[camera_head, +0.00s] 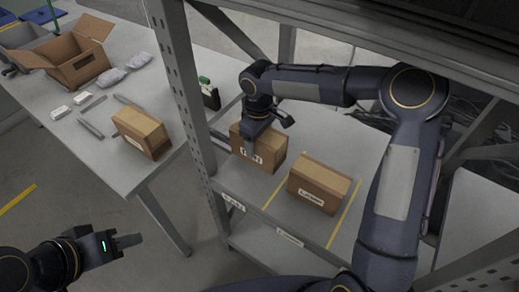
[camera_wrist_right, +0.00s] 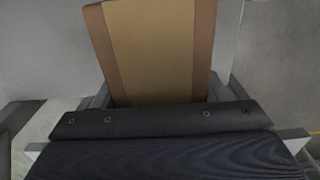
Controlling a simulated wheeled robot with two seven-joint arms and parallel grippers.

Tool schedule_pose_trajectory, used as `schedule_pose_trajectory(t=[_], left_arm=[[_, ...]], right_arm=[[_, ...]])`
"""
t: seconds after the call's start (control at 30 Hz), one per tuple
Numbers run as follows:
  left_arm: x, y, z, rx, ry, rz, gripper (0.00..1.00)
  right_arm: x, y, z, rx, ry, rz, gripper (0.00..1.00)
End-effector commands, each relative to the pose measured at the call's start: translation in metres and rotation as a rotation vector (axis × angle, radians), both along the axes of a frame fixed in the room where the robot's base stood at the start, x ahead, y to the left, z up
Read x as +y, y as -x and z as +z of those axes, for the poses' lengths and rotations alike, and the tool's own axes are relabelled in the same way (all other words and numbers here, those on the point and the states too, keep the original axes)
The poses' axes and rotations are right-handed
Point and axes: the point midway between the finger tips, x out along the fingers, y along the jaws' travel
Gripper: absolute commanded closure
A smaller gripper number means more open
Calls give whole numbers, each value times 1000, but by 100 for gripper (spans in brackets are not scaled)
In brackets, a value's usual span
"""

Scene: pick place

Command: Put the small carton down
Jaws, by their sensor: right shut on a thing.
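The small carton (camera_head: 264,156) is brown with a white label and is at the left part of the grey shelf (camera_head: 234,187), by the upright. My right gripper (camera_head: 252,140) is shut on it from above. In the right wrist view the carton (camera_wrist_right: 155,45) fills the top middle, between the fingers of the right gripper (camera_wrist_right: 157,104). I cannot tell whether its underside touches the shelf. My left gripper (camera_head: 128,241) is at the lower left, away from the shelf and empty; its finger gap is not clear.
A second carton (camera_head: 319,184) stands on the shelf to the right, between yellow lines. A metal upright (camera_head: 186,84) rises close to the left of the held carton. The table (camera_head: 99,158) at left holds another carton (camera_head: 141,132), an open box (camera_head: 77,64) and small items.

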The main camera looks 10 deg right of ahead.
Motion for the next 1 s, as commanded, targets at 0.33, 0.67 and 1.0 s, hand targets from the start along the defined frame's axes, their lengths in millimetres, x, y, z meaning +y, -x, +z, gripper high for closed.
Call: schedule_pose_trajectory(t=[0.33, 0.67, 1.0], left_arm=[[0, 0, -3, 0, 0, 0, 64], [0, 0, -6, 0, 0, 0, 64], [0, 0, -5, 0, 0, 0, 64]], right_arm=[[0, 0, -37, 1, -1, -1, 69], [0, 0, -41, -2, -1, 0, 69], [0, 0, -41, 0, 0, 0, 11]])
